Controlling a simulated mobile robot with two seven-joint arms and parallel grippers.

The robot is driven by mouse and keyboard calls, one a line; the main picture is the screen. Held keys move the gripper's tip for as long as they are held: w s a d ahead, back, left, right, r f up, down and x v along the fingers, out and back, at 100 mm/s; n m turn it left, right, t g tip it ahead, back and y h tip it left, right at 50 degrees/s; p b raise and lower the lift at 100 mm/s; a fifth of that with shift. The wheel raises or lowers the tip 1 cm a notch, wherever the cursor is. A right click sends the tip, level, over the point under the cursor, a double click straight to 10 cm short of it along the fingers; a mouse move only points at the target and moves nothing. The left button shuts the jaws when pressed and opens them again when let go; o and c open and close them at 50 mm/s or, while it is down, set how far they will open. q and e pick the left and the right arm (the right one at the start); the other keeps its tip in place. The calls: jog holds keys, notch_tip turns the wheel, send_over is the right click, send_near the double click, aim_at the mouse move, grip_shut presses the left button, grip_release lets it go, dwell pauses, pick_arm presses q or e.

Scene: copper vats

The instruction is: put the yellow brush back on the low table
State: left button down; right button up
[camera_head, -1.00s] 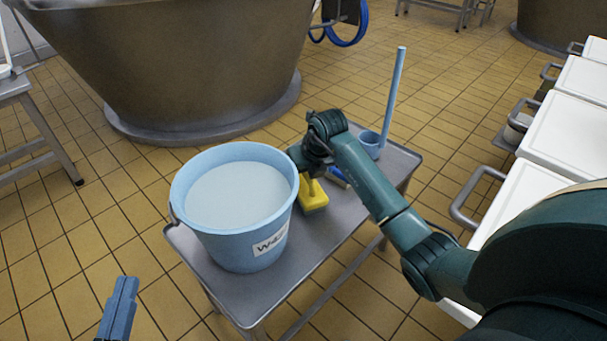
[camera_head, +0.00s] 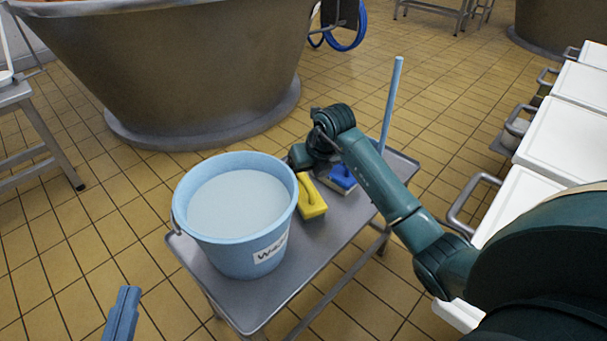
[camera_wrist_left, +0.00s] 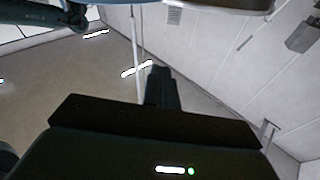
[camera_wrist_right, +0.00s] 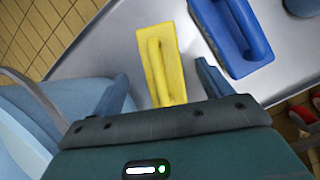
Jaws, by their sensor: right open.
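The yellow brush (camera_head: 311,199) lies on the low table (camera_head: 299,262), just right of the blue bucket, with its handle on top. It also shows in the right wrist view (camera_wrist_right: 162,58). My right gripper (camera_wrist_right: 160,84) is open, with its fingers apart on either side of the brush's near end and no contact visible. In the head view the right fingers are hidden behind my wrist. My left gripper (camera_head: 122,314) is at the bottom left, away from the table, with its fingers together and nothing in them.
The blue bucket (camera_head: 235,215) of pale liquid fills the table's near left. A blue brush (camera_head: 341,178) lies beyond the yellow one. A blue upright handle (camera_head: 392,105) stands at the far end. White lidded containers (camera_head: 553,137) line the right. A large copper vat (camera_head: 190,75) stands behind.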

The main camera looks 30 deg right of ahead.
jog(key=p+v, duration=0.2)
jog(key=v, duration=0.5)
jog(key=shift+r, duration=0.25)
jog(key=shift+s, duration=0.2)
